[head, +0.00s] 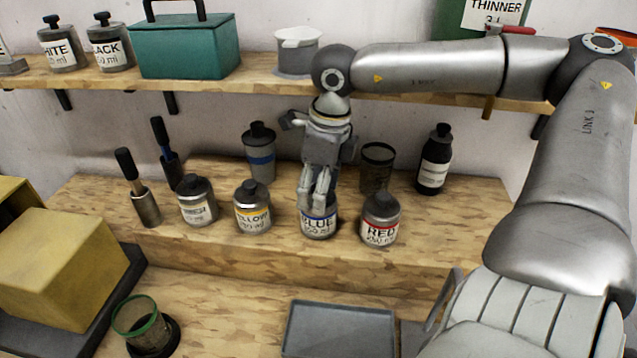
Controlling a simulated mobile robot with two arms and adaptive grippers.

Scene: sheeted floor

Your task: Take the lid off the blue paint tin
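The blue paint tin (318,226), with a blue-striped white label, stands upright on the raised wooden step between the yellow tin and the red tin. My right gripper (315,203) points straight down over it. Its fingers are close together at the top of the tin, around where the lid's knob is. The fingers hide the knob and most of the lid, so the grip itself is only partly visible. The lid appears seated on the tin.
The yellow tin (252,208) and red tin (380,219) stand close on either side. Behind are a blue-banded bottle (260,155), a dark mesh cup (377,168) and a black bottle (434,160). A grey tray (338,330) lies in front. The upper shelf (215,80) overhangs behind.

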